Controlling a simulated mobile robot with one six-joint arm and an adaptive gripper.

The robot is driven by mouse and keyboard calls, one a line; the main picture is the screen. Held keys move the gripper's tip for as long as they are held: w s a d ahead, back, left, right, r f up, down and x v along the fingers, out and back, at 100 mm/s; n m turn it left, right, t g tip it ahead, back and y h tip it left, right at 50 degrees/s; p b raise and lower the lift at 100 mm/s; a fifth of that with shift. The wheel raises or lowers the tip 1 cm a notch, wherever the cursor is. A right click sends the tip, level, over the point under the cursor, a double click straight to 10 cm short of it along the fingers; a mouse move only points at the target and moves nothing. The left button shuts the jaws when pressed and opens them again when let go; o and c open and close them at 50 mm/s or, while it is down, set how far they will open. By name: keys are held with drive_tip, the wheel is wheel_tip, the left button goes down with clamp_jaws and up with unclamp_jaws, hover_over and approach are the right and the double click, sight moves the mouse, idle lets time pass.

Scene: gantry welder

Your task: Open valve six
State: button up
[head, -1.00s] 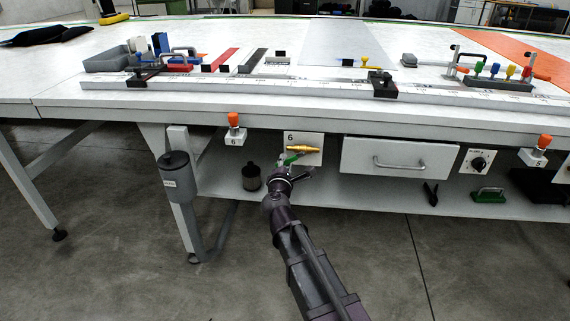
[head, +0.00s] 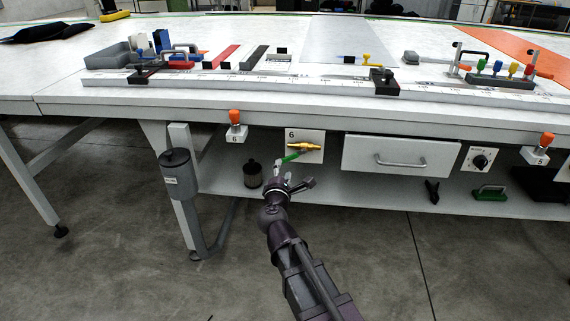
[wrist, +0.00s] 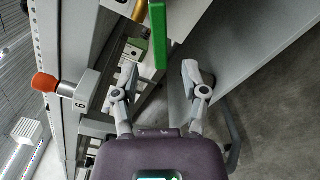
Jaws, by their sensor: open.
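Valve six is a brass valve body (head: 304,146) on a white plate marked 6 (head: 318,139), under the table's front edge. Its green lever (head: 291,157) slants down and left from the brass in the head view. In the wrist view the lever (wrist: 158,32) is a green bar at top centre, with a bit of yellow brass (wrist: 139,9) beside it. My gripper (head: 290,173) is open just in front of the lever's near end.
An orange-topped fixture marked 6 (head: 235,125) is left of the plate and also shows in the wrist view (wrist: 75,89). A drawer (head: 398,158) is to the right. A dark canister (head: 253,174) stands on the lower shelf (head: 340,192). A grey cylinder (head: 178,175) hangs by the leg.

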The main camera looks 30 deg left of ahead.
drive_tip(key=v, duration=0.6)
drive_tip(key=shift+s+d, duration=0.15)
drive_tip(key=shift+s, duration=0.1)
